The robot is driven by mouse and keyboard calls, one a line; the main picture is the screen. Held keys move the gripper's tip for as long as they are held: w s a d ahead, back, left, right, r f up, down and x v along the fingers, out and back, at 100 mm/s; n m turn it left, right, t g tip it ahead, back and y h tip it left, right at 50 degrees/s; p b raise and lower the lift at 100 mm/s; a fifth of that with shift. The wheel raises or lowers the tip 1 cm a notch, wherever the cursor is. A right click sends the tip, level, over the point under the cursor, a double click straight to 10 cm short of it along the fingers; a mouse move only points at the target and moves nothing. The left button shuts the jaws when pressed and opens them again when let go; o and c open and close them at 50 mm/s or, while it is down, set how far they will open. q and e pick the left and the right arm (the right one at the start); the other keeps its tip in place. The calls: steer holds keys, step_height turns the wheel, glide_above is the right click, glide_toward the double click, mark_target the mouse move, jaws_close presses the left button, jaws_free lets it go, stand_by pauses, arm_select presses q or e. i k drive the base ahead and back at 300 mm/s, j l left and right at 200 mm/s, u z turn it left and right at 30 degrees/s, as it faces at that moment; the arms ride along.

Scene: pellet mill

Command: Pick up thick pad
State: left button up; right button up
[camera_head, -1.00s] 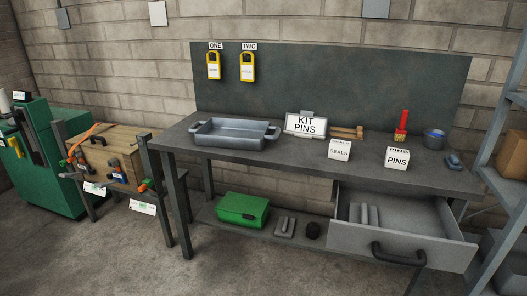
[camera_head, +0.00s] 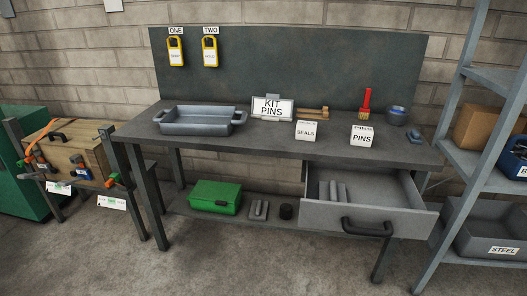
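Nothing in view is labelled as the thick pad, and I cannot tell which piece it is. Grey block-like pieces (camera_head: 338,192) stand in the left part of the open drawer (camera_head: 345,216) under the bench's right side. A small flat grey item with upright pieces (camera_head: 258,210) lies on the lower shelf, beside a dark round piece (camera_head: 286,212). A small blue-grey piece (camera_head: 415,137) lies at the right end of the bench top. Neither of my grippers is in view.
The bench top (camera_head: 270,147) holds a grey tray (camera_head: 203,128), a KIT PINS sign (camera_head: 272,108), SEALS (camera_head: 306,130) and PINS (camera_head: 361,136) boxes. A green box (camera_head: 215,197) sits below. A shelf rack (camera_head: 455,150) stands right. The open drawer juts forward; floor in front is clear.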

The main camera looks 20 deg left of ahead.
mark_target(332, 191)
steer(key=i+j+z, duration=0.25)
steer(key=i, duration=0.2)
steer(key=i+j+z, duration=0.3)
steer(key=i, duration=0.15)
